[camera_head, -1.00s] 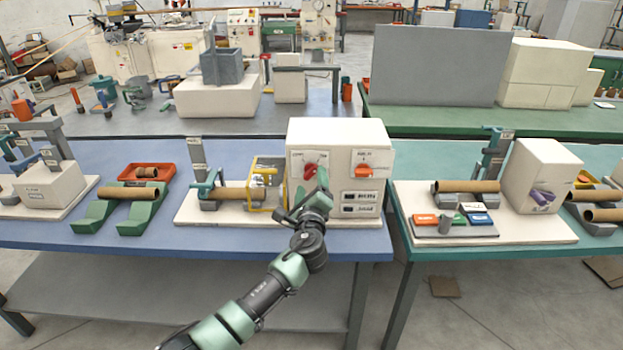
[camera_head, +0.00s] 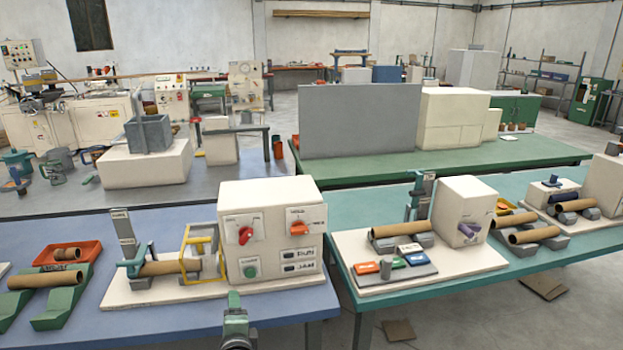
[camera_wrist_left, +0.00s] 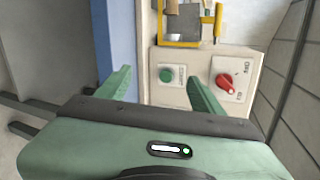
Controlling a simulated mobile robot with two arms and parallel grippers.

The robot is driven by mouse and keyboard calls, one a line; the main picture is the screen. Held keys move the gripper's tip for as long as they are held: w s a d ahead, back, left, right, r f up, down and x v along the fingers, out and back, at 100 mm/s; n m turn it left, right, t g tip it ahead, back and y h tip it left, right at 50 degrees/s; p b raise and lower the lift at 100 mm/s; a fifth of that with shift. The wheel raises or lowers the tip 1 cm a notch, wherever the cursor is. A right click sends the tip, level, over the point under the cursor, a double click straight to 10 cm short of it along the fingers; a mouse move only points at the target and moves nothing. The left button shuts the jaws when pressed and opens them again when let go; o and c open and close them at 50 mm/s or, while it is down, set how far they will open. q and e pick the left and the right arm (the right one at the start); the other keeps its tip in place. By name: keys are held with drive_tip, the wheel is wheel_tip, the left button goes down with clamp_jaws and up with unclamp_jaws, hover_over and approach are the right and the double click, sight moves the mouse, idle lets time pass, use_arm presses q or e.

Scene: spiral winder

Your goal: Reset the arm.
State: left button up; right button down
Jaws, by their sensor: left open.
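My left arm shows at the bottom of the head view, in front of the blue table's front edge and below the white control box (camera_head: 272,235). In the left wrist view my left gripper (camera_wrist_left: 160,85) is open and empty, its two green fingers spread apart. Beyond the fingers is the box's front panel with a green button (camera_wrist_left: 166,75) and a red knob (camera_wrist_left: 228,84). The fingers look clear of both, though the exact gap is hard to judge. My right gripper is not in view.
Left of the box, a cardboard tube (camera_head: 170,267) lies by a yellow frame (camera_head: 195,251) on the blue table. A green cradle (camera_head: 45,305) with a tube stands further left. A teal table (camera_head: 450,282) with similar stations is at the right.

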use_arm(q)
drive_tip(key=s+f+n+g+h, duration=0.1)
drive_tip(key=s+f+n+g, duration=0.25)
drive_tip(key=s, duration=0.55)
drive_tip(key=s+f+n+g+h, duration=0.1)
drive_tip(key=s+f+n+g, duration=0.1)
drive_tip(key=s+f+n, duration=0.45)
drive_tip(key=s+d+n+g+h, duration=0.2)
drive_tip(key=s+n+g+h, duration=0.15)
drive_tip(key=s, duration=1.55)
wheel_tip(320, 180, down, 24)
drive_tip(key=s+g, duration=0.2)
drive_tip(key=s+a+f+g, duration=0.1)
drive_tip(key=s+a+f, duration=0.2)
drive_tip(key=s+f, duration=1.4)
drive_tip(key=shift+f, duration=0.4)
